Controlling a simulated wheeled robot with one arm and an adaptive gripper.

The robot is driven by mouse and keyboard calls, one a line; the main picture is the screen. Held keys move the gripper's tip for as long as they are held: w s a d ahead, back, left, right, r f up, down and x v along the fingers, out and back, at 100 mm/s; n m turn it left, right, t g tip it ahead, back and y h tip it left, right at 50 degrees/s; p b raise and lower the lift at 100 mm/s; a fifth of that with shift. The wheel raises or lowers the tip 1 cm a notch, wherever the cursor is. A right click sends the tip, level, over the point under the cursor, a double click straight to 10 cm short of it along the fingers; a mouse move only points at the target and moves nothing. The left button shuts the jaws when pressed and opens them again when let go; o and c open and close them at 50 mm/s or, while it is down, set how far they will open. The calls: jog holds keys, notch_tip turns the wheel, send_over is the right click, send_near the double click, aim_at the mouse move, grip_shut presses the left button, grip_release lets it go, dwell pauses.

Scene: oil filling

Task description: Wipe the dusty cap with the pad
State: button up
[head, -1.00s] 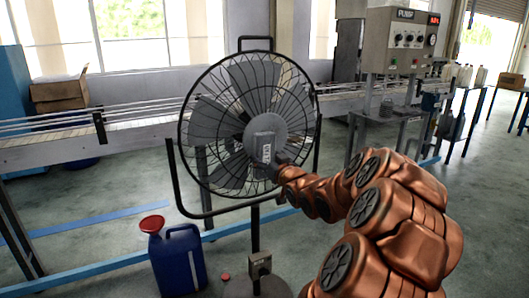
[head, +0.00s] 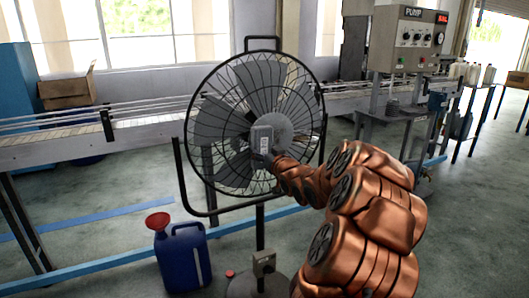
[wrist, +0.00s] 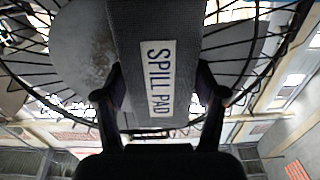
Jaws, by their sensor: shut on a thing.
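The grey round cap (head: 284,130) is at the middle of the black fan's wire guard. In the wrist view the cap (wrist: 82,52) shows a patch of brownish dust beside the pad. My gripper (wrist: 160,82) is shut on the grey pad (wrist: 158,28), with one finger on each side. Its white label reads "SPILL PAD". In the head view the pad (head: 262,138) lies over the left part of the cap. The part of the cap behind the pad is hidden, and I cannot tell how firmly they touch.
A blue jerrycan (head: 184,260) with a red funnel (head: 158,221) stands on the floor left of the fan stand. A small red cap (head: 229,273) lies near it. A conveyor (head: 60,150) runs behind the fan. A pump panel (head: 408,38) stands at the right.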

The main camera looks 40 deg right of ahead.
jog(key=shift+p+x, duration=0.35)
jog(key=shift+x, duration=0.6)
dwell(0.8)
jog(key=shift+d, duration=0.1)
